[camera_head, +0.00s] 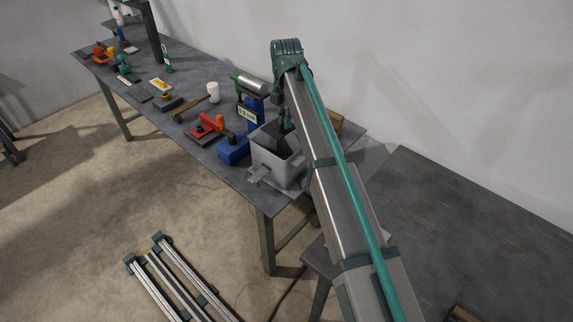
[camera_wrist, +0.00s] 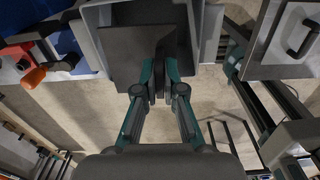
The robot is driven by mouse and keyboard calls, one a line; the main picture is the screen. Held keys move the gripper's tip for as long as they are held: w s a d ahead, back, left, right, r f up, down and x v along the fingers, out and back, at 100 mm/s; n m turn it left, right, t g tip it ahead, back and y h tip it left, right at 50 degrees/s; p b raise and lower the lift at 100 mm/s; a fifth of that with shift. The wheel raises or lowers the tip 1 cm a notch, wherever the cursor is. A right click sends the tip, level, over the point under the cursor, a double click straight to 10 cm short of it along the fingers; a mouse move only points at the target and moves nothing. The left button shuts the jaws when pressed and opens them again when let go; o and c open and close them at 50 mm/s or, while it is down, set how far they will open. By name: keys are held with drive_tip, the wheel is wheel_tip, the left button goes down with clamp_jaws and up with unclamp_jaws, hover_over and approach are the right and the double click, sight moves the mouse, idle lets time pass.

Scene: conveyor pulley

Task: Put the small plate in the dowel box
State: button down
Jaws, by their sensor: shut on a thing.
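The small plate (camera_wrist: 130,52) is a dark, flat, square-edged piece, seen large in the wrist view. My gripper (camera_wrist: 160,88) is shut on its edge. The dowel box appears to be the light grey open box (camera_head: 277,170) at the near corner of the table; its rim shows around the plate in the wrist view (camera_wrist: 90,16). In the head view my gripper (camera_head: 284,130) points down at the box opening, with the dark plate (camera_head: 272,135) at the opening. I cannot tell how deep the plate is. My arm hides the box's right side.
A blue box (camera_head: 233,150) and a red-orange tool (camera_head: 208,128) stand left of the grey box. A blue stand with a display (camera_head: 248,114) and a metal roller (camera_head: 250,85) are behind. A mallet (camera_head: 195,104) and several tools lie farther along the table.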

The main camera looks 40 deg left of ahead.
drive_tip(key=shift+f+n, duration=0.3)
drive_tip(key=shift+f, duration=0.1)
wheel_tip(320, 180, down, 17)
drive_tip(key=p, duration=0.5)
drive_tip(key=shift+f, duration=0.1)
drive_tip(key=c, duration=1.7)
unclamp_jaws()
drive_tip(key=shift+f, duration=0.2)
drive_tip(key=shift+c, duration=0.2)
drive_tip(key=o, duration=0.5)
drive_tip(key=shift+c, duration=0.2)
drive_tip(key=shift+r, duration=0.1)
wheel_tip(320, 180, up, 12)
drive_tip(key=b, duration=0.3)
drive_tip(key=shift+d+b, duration=0.15)
drive_tip(key=shift+b, duration=0.2)
